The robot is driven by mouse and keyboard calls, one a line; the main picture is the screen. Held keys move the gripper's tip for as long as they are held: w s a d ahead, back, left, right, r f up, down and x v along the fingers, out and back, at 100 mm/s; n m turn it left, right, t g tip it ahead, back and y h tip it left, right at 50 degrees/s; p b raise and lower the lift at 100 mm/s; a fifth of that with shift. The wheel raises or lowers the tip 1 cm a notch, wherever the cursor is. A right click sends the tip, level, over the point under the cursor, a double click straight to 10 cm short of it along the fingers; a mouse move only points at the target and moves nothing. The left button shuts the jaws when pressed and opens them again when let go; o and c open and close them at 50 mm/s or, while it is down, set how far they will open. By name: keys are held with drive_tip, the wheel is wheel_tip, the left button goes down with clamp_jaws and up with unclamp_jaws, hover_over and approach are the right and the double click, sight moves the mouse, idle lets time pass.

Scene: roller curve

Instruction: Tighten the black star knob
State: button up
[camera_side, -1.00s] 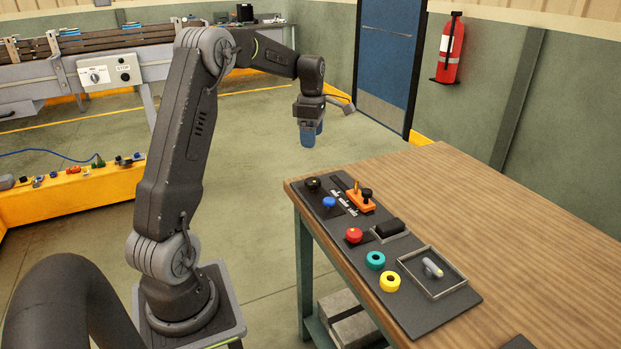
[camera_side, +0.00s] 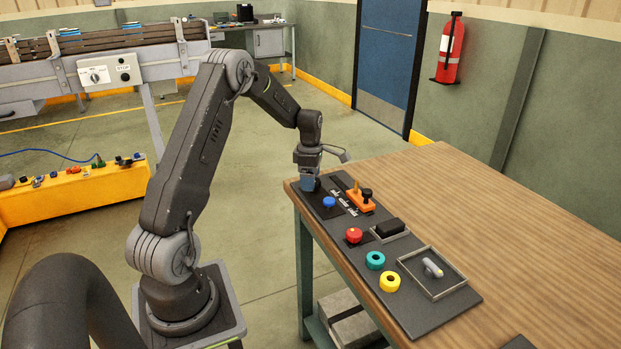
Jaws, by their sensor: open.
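My gripper (camera_side: 309,183) is low over the far left corner of the dark panel (camera_side: 440,314), pointing down with its blue-grey fingers open. The black knob at that corner is hidden by the fingers, so I cannot tell whether they touch it or stand around it. The panel lies along the left edge of the wooden table (camera_side: 520,240).
Close by on the panel are a blue knob (camera_side: 329,202) and an orange piece (camera_side: 358,202) with a black knob. Nearer are a red button (camera_side: 354,235), a black block (camera_side: 390,226), a teal ring (camera_side: 375,260), a yellow ring (camera_side: 390,282) and a framed tray (camera_side: 459,287).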

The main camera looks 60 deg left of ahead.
drive_tip(key=shift+f, duration=0.2)
drive_tip(key=c, duration=0.9)
